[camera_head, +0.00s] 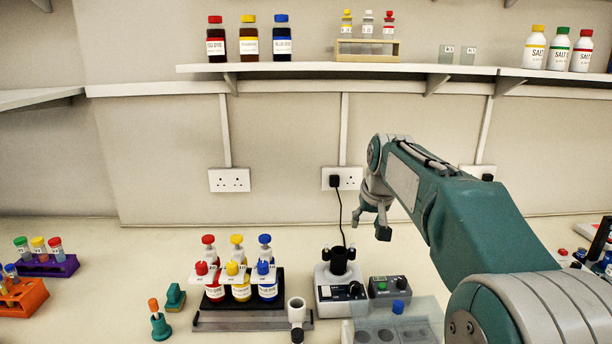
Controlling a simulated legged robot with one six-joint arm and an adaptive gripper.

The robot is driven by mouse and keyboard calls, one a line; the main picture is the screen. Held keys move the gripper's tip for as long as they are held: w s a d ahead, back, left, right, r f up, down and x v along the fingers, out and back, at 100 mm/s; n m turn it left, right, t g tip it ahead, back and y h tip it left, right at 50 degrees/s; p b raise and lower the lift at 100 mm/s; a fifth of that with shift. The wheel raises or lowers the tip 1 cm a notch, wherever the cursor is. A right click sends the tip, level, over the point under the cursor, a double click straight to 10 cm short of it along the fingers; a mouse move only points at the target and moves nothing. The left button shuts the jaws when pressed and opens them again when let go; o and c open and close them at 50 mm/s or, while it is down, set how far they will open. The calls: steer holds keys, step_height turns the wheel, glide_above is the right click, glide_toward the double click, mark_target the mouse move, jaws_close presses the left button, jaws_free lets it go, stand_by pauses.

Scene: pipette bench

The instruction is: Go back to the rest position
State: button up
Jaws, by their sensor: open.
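My gripper (372,222) is in the head view, right of the picture's middle. It hangs above the bench in front of the wall, with its fingers apart and nothing between them. It is to the right of and above a small bench device (341,290) with a black holder on top, and apart from it. My arm reaches in from the lower right and covers part of the wall and bench there.
A black rack (208,322) holds red, yellow and blue capped dye bottles. Tube racks, purple (48,267) and orange (25,300), stand at the left. A grey tray (410,332) is at the front. A shelf (300,68) with bottles runs above. A cable (338,215) hangs from a socket.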

steer(key=s, duration=1.8)
steer(key=s+f, duration=0.4)
steer(key=s, duration=0.4)
steer(key=s+f, duration=0.4)
steer(key=s, duration=0.3)
steer(key=shift+s+a+f+t+h, duration=0.15)
steer(key=shift+s+a+t+h, duration=0.15)
steer(key=shift+s+t, duration=0.1)
steer(key=shift+w, duration=0.1)
